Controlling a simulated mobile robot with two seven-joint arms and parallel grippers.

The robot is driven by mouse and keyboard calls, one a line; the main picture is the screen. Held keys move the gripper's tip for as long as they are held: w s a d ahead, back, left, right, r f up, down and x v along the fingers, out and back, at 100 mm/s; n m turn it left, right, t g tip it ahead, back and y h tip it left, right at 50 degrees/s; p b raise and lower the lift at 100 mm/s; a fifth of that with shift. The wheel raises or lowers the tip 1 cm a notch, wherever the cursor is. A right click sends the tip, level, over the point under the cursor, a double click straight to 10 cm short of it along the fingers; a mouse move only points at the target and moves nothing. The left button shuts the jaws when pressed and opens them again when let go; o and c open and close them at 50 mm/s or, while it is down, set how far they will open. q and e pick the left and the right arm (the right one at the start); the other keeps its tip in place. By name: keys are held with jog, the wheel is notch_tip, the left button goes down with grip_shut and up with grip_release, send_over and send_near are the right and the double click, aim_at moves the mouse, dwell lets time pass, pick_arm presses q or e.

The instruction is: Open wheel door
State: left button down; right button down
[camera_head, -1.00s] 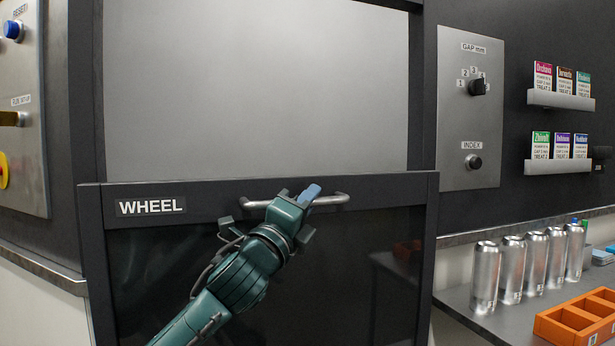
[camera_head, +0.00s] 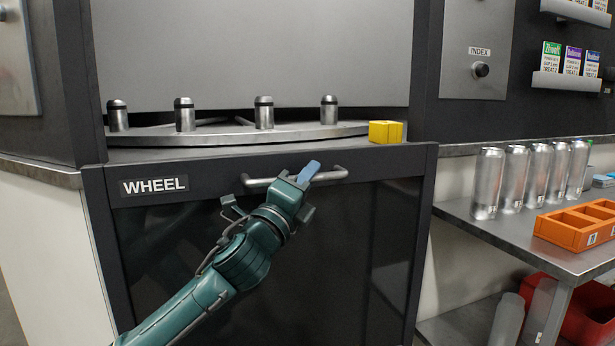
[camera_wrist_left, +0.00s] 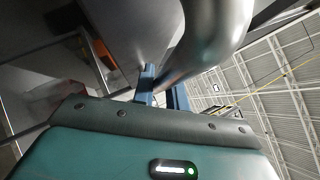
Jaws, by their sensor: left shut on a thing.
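The dark wheel door (camera_head: 320,235) fills the lower middle of the head view, with a white WHEEL label (camera_head: 155,186) at its upper left. A grey bar handle (camera_head: 330,175) runs along its top. My left gripper (camera_head: 305,177) is shut on the handle, right of the bar's middle. The handle (camera_wrist_left: 210,40) also shows large in the left wrist view, at the blue fingers (camera_wrist_left: 160,90). Above the door's top edge, the wheel (camera_head: 240,134) shows with several metal posts standing on it. My right gripper is not in view.
A yellow block (camera_head: 385,132) sits at the right end of the opening. On the right, a metal table (camera_head: 500,232) holds several silver cans (camera_head: 487,183) and an orange tray (camera_head: 575,238). A red bin (camera_head: 585,315) is below. A control panel (camera_head: 478,50) is on the wall.

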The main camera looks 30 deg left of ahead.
pick_arm(q)
jog(key=c, duration=1.4)
grip_release()
jog(key=b+v, duration=0.1)
jog(key=v, duration=1.2)
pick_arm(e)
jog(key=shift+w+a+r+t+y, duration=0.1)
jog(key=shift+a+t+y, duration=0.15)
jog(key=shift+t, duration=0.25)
